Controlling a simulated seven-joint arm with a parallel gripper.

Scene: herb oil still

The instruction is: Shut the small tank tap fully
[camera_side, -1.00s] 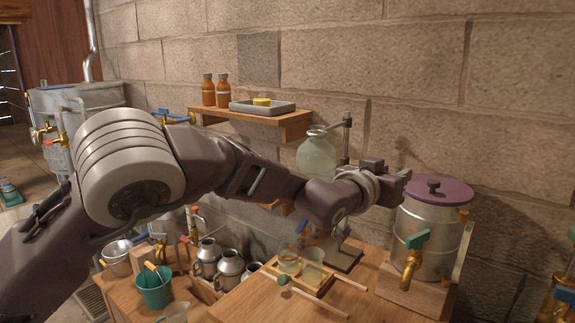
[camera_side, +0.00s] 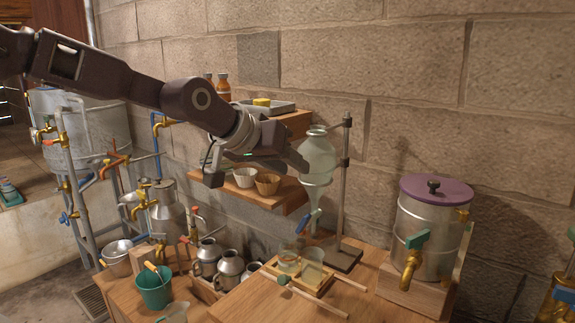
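A small metal tank (camera_side: 425,232) with a purple lid stands on a wooden block at the right. Its brass tap (camera_side: 411,268) is low on the front, with a teal handle (camera_side: 417,239) on top. The handle lies slanted across the top of the tap; I cannot tell how far the tap is open. My gripper (camera_side: 256,172) is in front of the wall shelves, well left of the tank and apart from the tap. Its fingers are spread wide with nothing held between them.
A glass funnel (camera_side: 317,158) on a metal stand is between my gripper and the tank. Shelves with bowls and bottles are close behind my gripper. A wooden tray (camera_side: 310,283), metal jugs (camera_side: 229,266) and a green bucket (camera_side: 154,289) stand below. Pipes and taps fill the left.

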